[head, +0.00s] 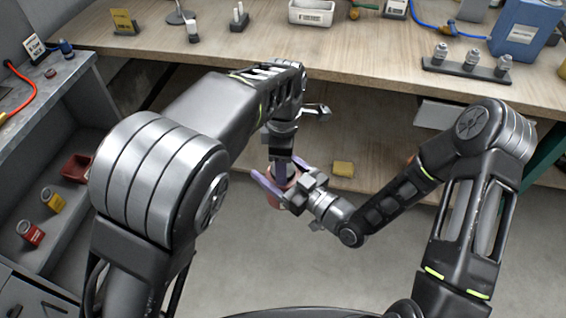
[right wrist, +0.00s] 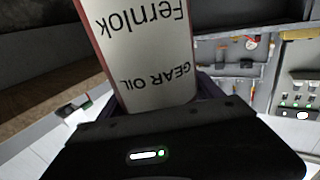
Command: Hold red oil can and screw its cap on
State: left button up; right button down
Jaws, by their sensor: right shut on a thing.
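The red oil can (head: 289,202) is below the front edge of the bench, between my two grippers, and mostly hidden by them. My right gripper (head: 280,176) is shut on it from the right, its purple fingers on either side. In the right wrist view the oil can (right wrist: 145,45) fills the top middle, with a pale label reading "Fernlok" and "GEAR OIL" upside down and red edges. My left gripper (head: 281,168) points down just over the can's top. Whether its fingers are closed, and whether they hold the cap, cannot be made out. The cap is not visible.
The wooden bench (head: 370,55) runs across the back, with a white bin (head: 312,12), a rack of fittings (head: 466,64) and a blue canister (head: 525,28). A grey shelf unit (head: 60,130) with small cans stands at left.

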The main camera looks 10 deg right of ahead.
pick_arm(q)
jog(key=o, duration=1.6)
jog(key=shift+c, duration=0.2)
jog(key=shift+r, duration=2.3)
jog(key=shift+c, duration=0.4)
jog(key=shift+r+n, duration=1.6)
jog(key=shift+r, duration=0.15)
jog(key=shift+f, duration=4.05)
